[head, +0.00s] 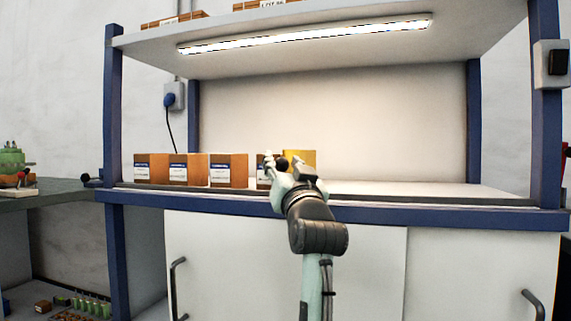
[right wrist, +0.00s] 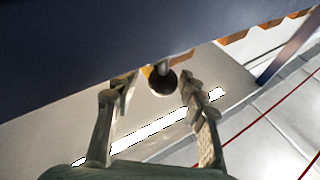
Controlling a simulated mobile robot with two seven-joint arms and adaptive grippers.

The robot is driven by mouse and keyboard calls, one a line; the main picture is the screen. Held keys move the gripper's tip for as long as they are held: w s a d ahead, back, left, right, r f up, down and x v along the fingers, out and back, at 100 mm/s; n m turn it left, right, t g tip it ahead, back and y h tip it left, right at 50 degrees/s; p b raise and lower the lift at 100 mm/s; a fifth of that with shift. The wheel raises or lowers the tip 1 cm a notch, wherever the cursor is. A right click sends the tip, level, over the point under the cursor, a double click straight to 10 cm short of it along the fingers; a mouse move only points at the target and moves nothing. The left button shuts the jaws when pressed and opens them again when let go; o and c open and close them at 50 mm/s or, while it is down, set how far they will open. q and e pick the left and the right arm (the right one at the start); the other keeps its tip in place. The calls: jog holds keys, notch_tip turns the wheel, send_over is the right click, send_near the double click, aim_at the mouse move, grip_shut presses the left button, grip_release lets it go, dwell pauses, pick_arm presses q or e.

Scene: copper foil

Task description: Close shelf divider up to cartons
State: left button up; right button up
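The yellow shelf divider (head: 301,157) stands on the shelf just right of a row of brown cartons with white and blue labels, such as the third carton (head: 228,170). The rightmost carton (head: 263,172) is partly hidden by my right gripper (head: 281,165), so I cannot tell whether the divider touches it. In the right wrist view a dark round knob (right wrist: 162,82) lies between the two spread fingers of my right gripper (right wrist: 157,86), with gaps on both sides. A bit of yellow (right wrist: 147,71) shows behind it. My left gripper is not in view.
The shelf (head: 430,188) right of the divider is bare. A blue front beam (head: 440,214) runs below it, and a lit upper shelf (head: 330,50) hangs overhead. Blue posts (head: 113,110) bound the sides. A side bench (head: 50,194) stands at left.

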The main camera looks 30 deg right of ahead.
jog(key=v, duration=0.7)
jog(key=shift+s, duration=0.25)
jog(key=shift+a+f, duration=0.1)
dwell(0.4)
